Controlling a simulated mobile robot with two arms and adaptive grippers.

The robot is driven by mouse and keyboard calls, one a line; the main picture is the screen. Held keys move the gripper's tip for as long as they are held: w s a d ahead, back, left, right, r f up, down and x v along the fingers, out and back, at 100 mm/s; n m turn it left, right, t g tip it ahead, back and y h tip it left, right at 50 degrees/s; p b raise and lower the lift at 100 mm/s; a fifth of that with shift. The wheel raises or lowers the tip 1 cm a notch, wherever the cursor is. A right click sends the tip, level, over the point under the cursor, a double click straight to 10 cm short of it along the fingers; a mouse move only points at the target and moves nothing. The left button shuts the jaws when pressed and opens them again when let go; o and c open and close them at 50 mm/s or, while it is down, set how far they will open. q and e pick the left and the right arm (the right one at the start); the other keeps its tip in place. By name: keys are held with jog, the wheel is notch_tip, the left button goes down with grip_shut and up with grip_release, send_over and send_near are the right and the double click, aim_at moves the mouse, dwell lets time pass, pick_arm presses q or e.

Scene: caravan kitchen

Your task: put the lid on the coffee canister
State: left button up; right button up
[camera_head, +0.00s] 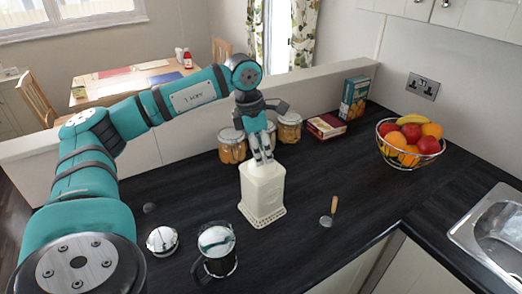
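The cream coffee canister (263,193) stands upright on the dark worktop, near the middle of the camera_head view. It has a lattice-like band around its foot. My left gripper (263,160) points down right over the canister's top, with its fingertips at or just above it. The fingers are close together, but I cannot tell whether they are shut on a lid knob. I cannot make out the lid apart from the pale canister top, which the fingers partly cover. My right gripper is not in view.
Glass jars (289,127) stand behind the canister. A French press (217,251) and a shiny round pot (162,240) are at front left. A wooden-handled scoop (329,213) lies to the right. A fruit bowl (409,157) and sink (497,235) are further right. The worktop between is clear.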

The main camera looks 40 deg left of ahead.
pick_arm(q)
jog(key=shift+o, duration=1)
jog(key=shift+r, duration=0.2)
notch_tip(320, 180, up, 11)
jog(key=s+a, duration=0.1)
jog(key=shift+s+a+r, duration=0.15)
jog(key=shift+s+r, duration=0.05)
jog(key=shift+s, duration=0.2)
